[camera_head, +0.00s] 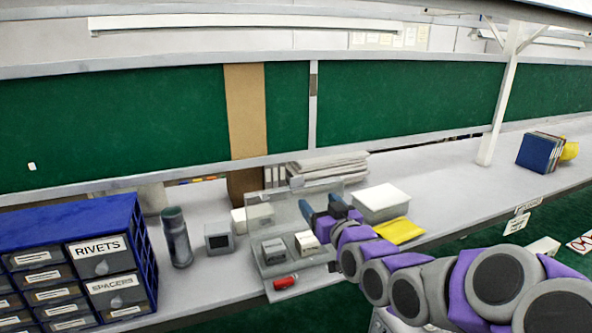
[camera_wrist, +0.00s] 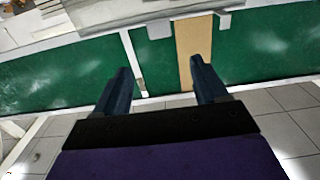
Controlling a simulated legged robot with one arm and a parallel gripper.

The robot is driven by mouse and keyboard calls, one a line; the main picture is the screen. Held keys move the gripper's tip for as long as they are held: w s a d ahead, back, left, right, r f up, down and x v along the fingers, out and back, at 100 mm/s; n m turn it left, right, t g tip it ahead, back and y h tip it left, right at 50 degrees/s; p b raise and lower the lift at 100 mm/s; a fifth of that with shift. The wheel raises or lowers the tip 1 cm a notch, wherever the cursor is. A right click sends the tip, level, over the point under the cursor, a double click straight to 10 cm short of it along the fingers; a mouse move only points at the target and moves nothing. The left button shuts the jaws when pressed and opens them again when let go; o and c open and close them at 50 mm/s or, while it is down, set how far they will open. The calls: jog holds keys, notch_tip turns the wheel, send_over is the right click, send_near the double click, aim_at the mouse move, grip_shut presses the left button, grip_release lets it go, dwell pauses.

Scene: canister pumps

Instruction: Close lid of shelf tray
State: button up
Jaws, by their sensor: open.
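The shelf tray (camera_head: 300,264) sits on the grey bench in the middle of the head view. Its clear lid (camera_head: 290,206) stands raised at the back of the tray, so the tray is open. A grey box (camera_head: 273,250) and a white box (camera_head: 307,243) are in the tray. My gripper (camera_head: 328,212) is at the right side of the lid, above the tray; I cannot tell whether it touches the lid. In the wrist view the two blue fingers (camera_wrist: 162,85) are spread apart with nothing between them. The tray and lid are not clear in that view.
A blue drawer cabinet (camera_head: 75,262) stands at the left. A dark canister (camera_head: 177,237) and a small grey device (camera_head: 219,238) stand between it and the tray. A red cylinder (camera_head: 286,282) lies at the tray's front. A white box (camera_head: 380,200) and yellow packet (camera_head: 399,230) are right.

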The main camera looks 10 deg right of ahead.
aim_at(298, 180)
jog(key=w+a, duration=0.1)
jog(key=w, duration=0.4)
jog(key=w+a+p, duration=0.1)
jog(key=w, duration=0.5)
jog(key=w+a, duration=0.1)
jog(key=w, duration=0.4)
jog(key=shift+w+a+p, duration=0.15)
jog(key=shift+w+p, duration=0.2)
jog(key=shift+p, duration=0.05)
jog(key=shift+f, duration=0.1)
grip_shut()
